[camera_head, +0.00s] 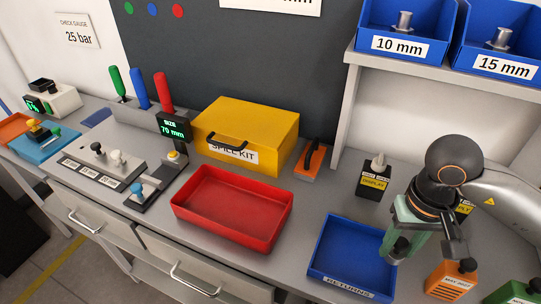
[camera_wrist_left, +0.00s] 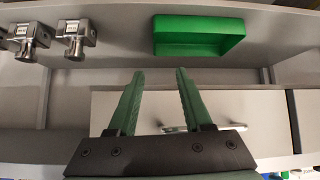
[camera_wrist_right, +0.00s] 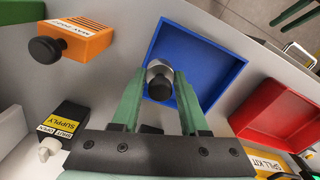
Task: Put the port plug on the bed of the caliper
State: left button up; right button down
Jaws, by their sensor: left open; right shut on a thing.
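The port plug (camera_wrist_right: 158,78), a short metal piece with a dark end, is between the fingers of my right gripper (camera_wrist_right: 160,80). My right gripper (camera_head: 398,235) is shut on it at the right side of the blue returns tray (camera_head: 327,252); whether the plug touches the tray is unclear. The caliper, with a display reading 70 mm (camera_head: 174,128), stands left of the red tray. Its bed (camera_head: 155,180) lies below the display, with a blue knob (camera_head: 137,190) at its near end; I see no plug on it. My left gripper (camera_wrist_left: 158,85) is open and empty in the left wrist view.
The red tray (camera_head: 215,228) and yellow spill kit (camera_head: 250,130) stand between the returns tray and the caliper. Orange (camera_head: 450,282) and black (camera_head: 373,180) boxes flank my right gripper. A green tray (camera_wrist_left: 200,36) and two metal fittings show in the left wrist view.

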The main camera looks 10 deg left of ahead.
aim_at(163, 175)
jog(key=i+j+u, duration=0.2)
jog(key=j+u, duration=0.15)
jog(key=j, duration=0.15)
jog(key=i+j+u, duration=0.2)
jog(key=j+u, duration=0.15)
jog(key=j, duration=0.15)
jog(key=i+j+u, duration=0.3)
jog(key=j, duration=0.1)
